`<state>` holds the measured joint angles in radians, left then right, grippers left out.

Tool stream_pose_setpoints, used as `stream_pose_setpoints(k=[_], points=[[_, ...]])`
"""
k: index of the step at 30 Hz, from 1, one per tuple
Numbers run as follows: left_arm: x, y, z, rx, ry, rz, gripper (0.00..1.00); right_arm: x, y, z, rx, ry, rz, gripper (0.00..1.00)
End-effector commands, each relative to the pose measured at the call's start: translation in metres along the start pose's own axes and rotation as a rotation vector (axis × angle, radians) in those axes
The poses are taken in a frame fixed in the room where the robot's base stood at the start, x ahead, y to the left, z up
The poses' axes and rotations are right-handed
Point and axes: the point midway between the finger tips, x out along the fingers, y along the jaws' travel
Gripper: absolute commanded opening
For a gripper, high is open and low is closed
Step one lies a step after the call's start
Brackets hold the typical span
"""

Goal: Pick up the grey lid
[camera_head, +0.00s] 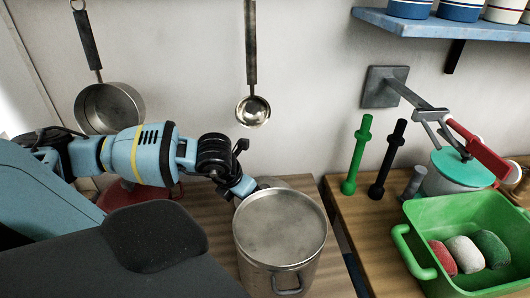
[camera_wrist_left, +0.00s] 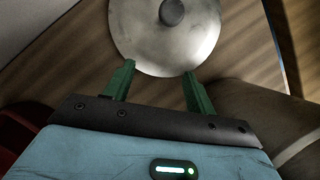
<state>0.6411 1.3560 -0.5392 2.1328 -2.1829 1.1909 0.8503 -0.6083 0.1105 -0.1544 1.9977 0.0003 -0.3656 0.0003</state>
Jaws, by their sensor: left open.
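The grey lid (camera_wrist_left: 165,35) is a round metal disc with a dark knob. In the left wrist view it lies on the wooden counter, its far part cut off by the top edge. In the head view it is mostly hidden behind the pot and my gripper. My left gripper (camera_wrist_left: 158,70) is open and empty, its green fingers pointing at the lid's near rim. The left gripper also shows in the head view (camera_head: 243,187), low behind the pot. My right gripper is in neither view.
A large metal pot (camera_head: 275,275) stands on the left counter, close beside my left gripper. A red object (camera_head: 140,193) sits behind my arm. A pan (camera_head: 112,108) and a ladle (camera_head: 253,111) hang on the wall. A green basin (camera_head: 470,215) stands on the right counter.

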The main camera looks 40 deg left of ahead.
Motion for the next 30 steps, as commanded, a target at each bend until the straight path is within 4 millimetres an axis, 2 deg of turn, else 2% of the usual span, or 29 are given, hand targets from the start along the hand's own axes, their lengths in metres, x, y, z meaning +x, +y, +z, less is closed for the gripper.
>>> stream_pose_setpoints(k=[6, 15, 20, 25, 27, 30], points=[[0.009, -0.001, 0.023, -0.001, -0.001, -0.002, 0.56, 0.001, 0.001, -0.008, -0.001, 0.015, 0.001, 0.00], [0.012, 0.000, 0.028, 0.001, 0.000, -0.001, 0.56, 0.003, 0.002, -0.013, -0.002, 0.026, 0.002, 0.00], [0.017, -0.002, 0.044, -0.001, -0.001, -0.003, 0.56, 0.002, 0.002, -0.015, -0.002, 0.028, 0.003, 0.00], [0.028, -0.002, 0.067, 0.000, 0.000, -0.003, 0.56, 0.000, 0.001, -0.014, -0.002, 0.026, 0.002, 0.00], [0.041, -0.002, 0.063, 0.001, 0.005, -0.003, 0.56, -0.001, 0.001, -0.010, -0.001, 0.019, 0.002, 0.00], [0.051, -0.001, 0.063, 0.002, 0.004, -0.001, 0.56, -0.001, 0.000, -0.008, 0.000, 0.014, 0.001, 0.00]])
